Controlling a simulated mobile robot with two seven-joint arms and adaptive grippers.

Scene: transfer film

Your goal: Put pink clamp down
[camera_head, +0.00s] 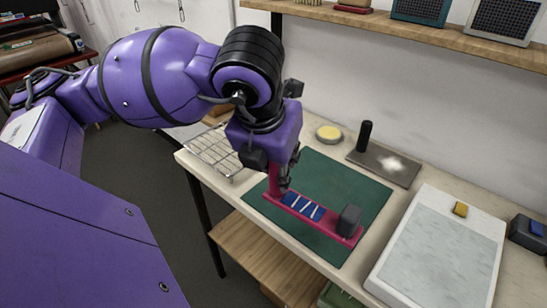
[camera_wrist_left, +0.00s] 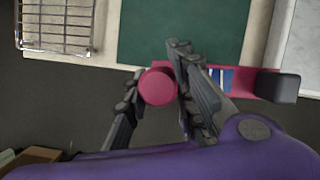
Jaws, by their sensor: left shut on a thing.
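The pink clamp (camera_head: 334,227) is a long pink bar with blue-and-white stripes, a dark grey block at its right end and an upright pink post at its left end. It lies level over the green mat (camera_head: 352,185), near the mat's front edge; I cannot tell whether it touches the mat. My left gripper (camera_head: 284,182) points down at the post end. In the left wrist view its fingers (camera_wrist_left: 158,75) are shut around the round pink post top of the clamp (camera_wrist_left: 158,88). The bar is partly hidden behind a finger there. My right gripper is not in view.
A wire rack (camera_head: 213,150) stands left of the mat. A yellow round tin (camera_head: 328,133) and a dark plate (camera_head: 384,163) with a black upright handle lie behind it. A pale stone slab (camera_head: 440,250) lies right. A shelf (camera_head: 420,34) runs above. The mat's back part is clear.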

